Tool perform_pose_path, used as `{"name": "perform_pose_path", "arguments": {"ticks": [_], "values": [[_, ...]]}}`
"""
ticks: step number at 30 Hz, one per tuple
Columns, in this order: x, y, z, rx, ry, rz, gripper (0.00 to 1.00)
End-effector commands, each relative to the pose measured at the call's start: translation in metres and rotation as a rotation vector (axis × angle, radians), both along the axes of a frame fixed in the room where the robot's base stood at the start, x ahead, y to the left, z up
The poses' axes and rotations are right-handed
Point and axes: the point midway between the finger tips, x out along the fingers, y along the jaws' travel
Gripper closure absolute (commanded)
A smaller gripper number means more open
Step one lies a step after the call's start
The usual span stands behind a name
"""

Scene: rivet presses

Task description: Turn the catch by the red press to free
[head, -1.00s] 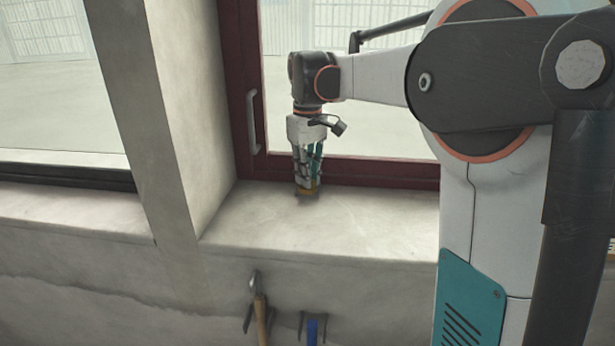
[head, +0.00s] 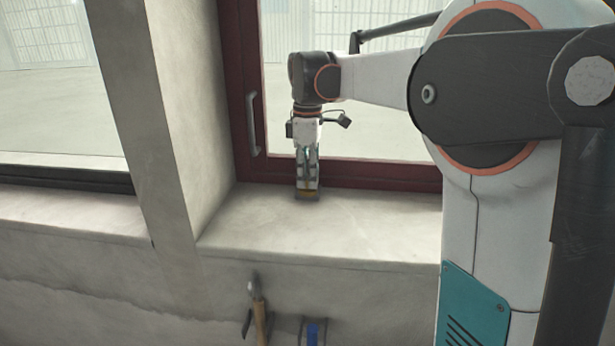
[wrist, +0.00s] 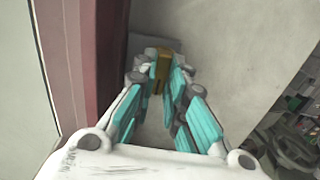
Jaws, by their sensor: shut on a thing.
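A small brass-yellow catch (head: 307,196) stands on the pale sill (head: 330,222), close to a dark red window frame (head: 390,176). My gripper (head: 307,186) points straight down over the catch and is shut on it. In the wrist view, the catch (wrist: 160,72) sits between the grey fingertips of my gripper (wrist: 161,63), with the teal-padded fingers on both sides. The fingers hide much of the catch, and I cannot read which way it is set. No red press is recognisable in these frames.
A grey handle (head: 252,124) is on the window frame to the left of my gripper. A wall pier (head: 160,130) stands farther left. A wooden-handled hammer (head: 260,312) and a blue-handled tool (head: 312,333) hang below the sill. The sill around the catch is clear.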

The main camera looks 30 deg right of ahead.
Motion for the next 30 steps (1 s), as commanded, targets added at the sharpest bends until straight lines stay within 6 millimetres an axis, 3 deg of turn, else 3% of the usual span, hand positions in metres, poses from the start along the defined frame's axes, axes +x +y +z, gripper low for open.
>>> {"name": "perform_pose_path", "arguments": {"ticks": [17, 18, 20, 30], "values": [[0.0009, -0.0004, 0.0016, -0.001, -0.002, 0.033, 1.00], [0.0009, -0.0004, 0.0016, -0.001, -0.002, 0.033, 0.83], [0.0009, -0.0004, 0.0014, -0.001, -0.002, 0.033, 0.70], [0.0004, -0.0001, 0.0012, -0.001, -0.001, 0.032, 0.68]]}}
